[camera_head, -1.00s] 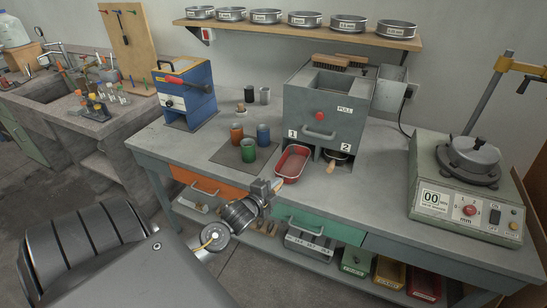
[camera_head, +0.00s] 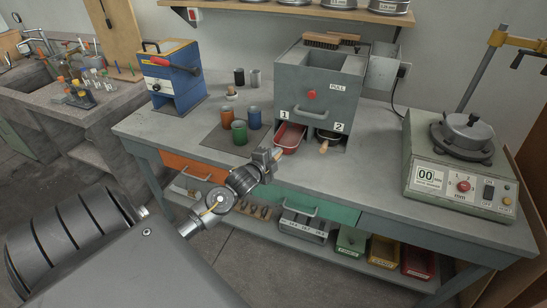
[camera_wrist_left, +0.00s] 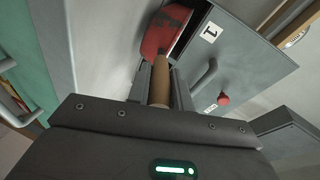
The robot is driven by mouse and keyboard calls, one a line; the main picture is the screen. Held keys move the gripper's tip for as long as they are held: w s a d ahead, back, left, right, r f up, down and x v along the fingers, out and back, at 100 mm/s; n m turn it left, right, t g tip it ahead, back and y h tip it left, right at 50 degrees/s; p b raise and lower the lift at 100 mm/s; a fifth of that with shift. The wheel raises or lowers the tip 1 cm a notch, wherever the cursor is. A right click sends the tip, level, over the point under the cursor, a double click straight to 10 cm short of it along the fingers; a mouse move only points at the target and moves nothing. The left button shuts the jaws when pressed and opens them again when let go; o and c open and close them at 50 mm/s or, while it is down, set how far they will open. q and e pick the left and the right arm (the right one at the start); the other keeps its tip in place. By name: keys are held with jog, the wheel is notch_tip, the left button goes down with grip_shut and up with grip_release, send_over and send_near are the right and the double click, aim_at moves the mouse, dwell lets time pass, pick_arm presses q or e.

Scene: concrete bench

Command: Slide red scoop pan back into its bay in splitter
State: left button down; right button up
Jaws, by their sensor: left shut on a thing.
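The red scoop pan (camera_head: 287,140) lies on the bench at the foot of the grey splitter (camera_head: 315,105), its far end in the bay marked 1. In the left wrist view the pan (camera_wrist_left: 156,35) has a brown handle (camera_wrist_left: 160,82) pointing toward the camera. My left gripper (camera_head: 272,160) is shut on that handle; in the wrist view its two fingers (camera_wrist_left: 160,95) lie on either side of it. A second pan with a wooden handle (camera_head: 325,146) sits in bay 2. My right gripper is out of view.
Orange, blue and green cups (camera_head: 240,132) stand on a mat left of the splitter. A green balance-like machine with a 00 display (camera_head: 462,170) stands at the right. The bench front between them is clear.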

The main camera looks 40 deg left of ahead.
aim_at(283, 144)
pick_arm(q)
jog(key=shift+a+r+b+x, duration=0.1)
jog(key=shift+b+x, duration=0.2)
jog(key=shift+x, duration=0.4)
jog(key=shift+a+r+b+x, duration=0.1)
jog(key=shift+b+x, duration=0.2)
jog(key=shift+x, duration=0.4)
jog(key=shift+a+r+b+x, duration=0.15)
jog(key=shift+b+x, duration=0.1)
jog(key=shift+x, duration=0.5)
jog(key=shift+a+r+b+x, duration=0.15)
jog(key=shift+b+x, duration=0.15)
jog(key=shift+x, duration=0.5)
jog(key=shift+a+b+x, duration=0.15)
jog(key=shift+b+x, duration=0.1)
jog(key=shift+x, duration=0.5)
jog(key=c, duration=1.2)
grip_release()
jog(key=shift+o, duration=0.2)
jog(key=v, duration=1)
jog(key=shift+b, duration=0.4)
jog(key=shift+s+d+r, duration=0.1)
jog(key=shift+s, duration=0.25)
